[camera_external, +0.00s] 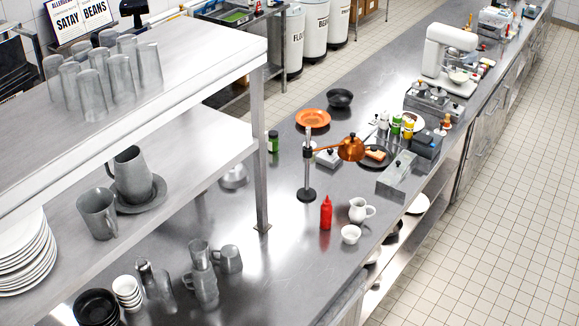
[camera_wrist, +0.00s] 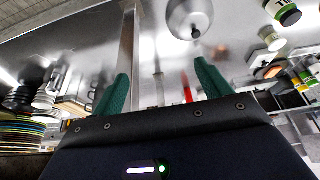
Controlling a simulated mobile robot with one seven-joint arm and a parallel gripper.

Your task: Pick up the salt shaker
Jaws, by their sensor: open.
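I cannot make out the salt shaker for certain in either view. In the external view, a small whitish bottle (camera_external: 384,120) stands beside green and yellow bottles (camera_external: 402,125) on the steel counter; it is too small to identify. My gripper (camera_wrist: 163,82) shows only in the wrist view. Its two green fingers are wide apart with nothing held between them. A red bottle (camera_wrist: 187,88) shows beyond the fingers, near the right one, and stands on the counter in the external view (camera_external: 326,213).
A steel shelf (camera_external: 205,155) with glasses, jugs and plates rises at the left. A lamp (camera_external: 307,165), white jug (camera_external: 361,210), white bowl (camera_external: 351,234) and orange plate (camera_external: 312,118) occupy the counter. A metal dome (camera_wrist: 190,17) and green-labelled jar (camera_wrist: 285,13) show in the wrist view.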

